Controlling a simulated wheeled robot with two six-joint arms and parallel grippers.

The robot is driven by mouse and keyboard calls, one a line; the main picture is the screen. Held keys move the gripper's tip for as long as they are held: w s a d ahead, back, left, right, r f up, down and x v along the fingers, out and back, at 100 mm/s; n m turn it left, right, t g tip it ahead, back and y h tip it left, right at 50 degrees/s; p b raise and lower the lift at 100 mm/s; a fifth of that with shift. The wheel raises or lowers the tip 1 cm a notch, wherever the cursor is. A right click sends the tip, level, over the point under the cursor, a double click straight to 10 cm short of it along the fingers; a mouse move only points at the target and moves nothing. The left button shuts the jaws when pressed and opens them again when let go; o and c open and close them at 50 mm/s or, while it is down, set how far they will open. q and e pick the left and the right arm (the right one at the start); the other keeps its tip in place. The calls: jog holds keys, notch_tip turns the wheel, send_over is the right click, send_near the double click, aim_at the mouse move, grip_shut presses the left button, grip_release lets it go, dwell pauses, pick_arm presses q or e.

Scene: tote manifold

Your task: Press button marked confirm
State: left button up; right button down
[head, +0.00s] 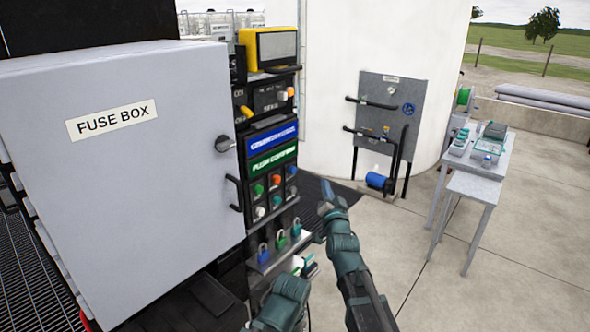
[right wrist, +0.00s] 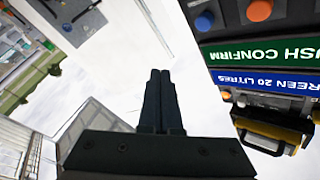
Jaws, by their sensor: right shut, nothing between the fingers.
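A green sign (head: 272,161) on the control panel reads as a push-confirm label; part of it shows upside down in the right wrist view (right wrist: 262,55). Beside it are coloured buttons, including a green button (head: 259,189), an orange-red button (head: 276,179) and a blue button (head: 292,170). An orange button (right wrist: 259,9) and a blue button (right wrist: 204,20) show near the right wrist view's top edge. No marking on any single button is legible. My right gripper (head: 326,190) is shut and empty, right of the panel and apart from it; its fingers (right wrist: 160,76) point into free space. My left gripper is not seen.
A large grey fuse box (head: 130,200) stands left of the panel, with a black handle (head: 235,192) jutting out. Padlocks (head: 280,240) hang below the buttons. A yellow-framed screen (head: 268,47) sits on top. A small table (head: 478,185) stands far right. The floor between is clear.

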jog(key=shift+a, duration=0.1)
jog(key=w+a, duration=0.5)
jog(key=a, duration=0.2)
dwell(0.4)
jog(key=shift+w, duration=0.15)
dwell(1.8)
jog(key=shift+w+a, duration=0.2)
jog(key=shift+a, duration=0.15)
jog(key=shift+w+a, duration=0.35)
jog(key=shift+a, duration=0.15)
dwell(0.9)
jog(key=shift+d, duration=0.1)
dwell(0.3)
jog(key=shift+s+d, duration=0.6)
jog(key=shift+d, duration=0.15)
jog(key=shift+s+d, duration=0.75)
jog(key=shift+d, duration=0.25)
jog(key=shift+s+d, duration=0.7)
jog(key=shift+d, duration=0.3)
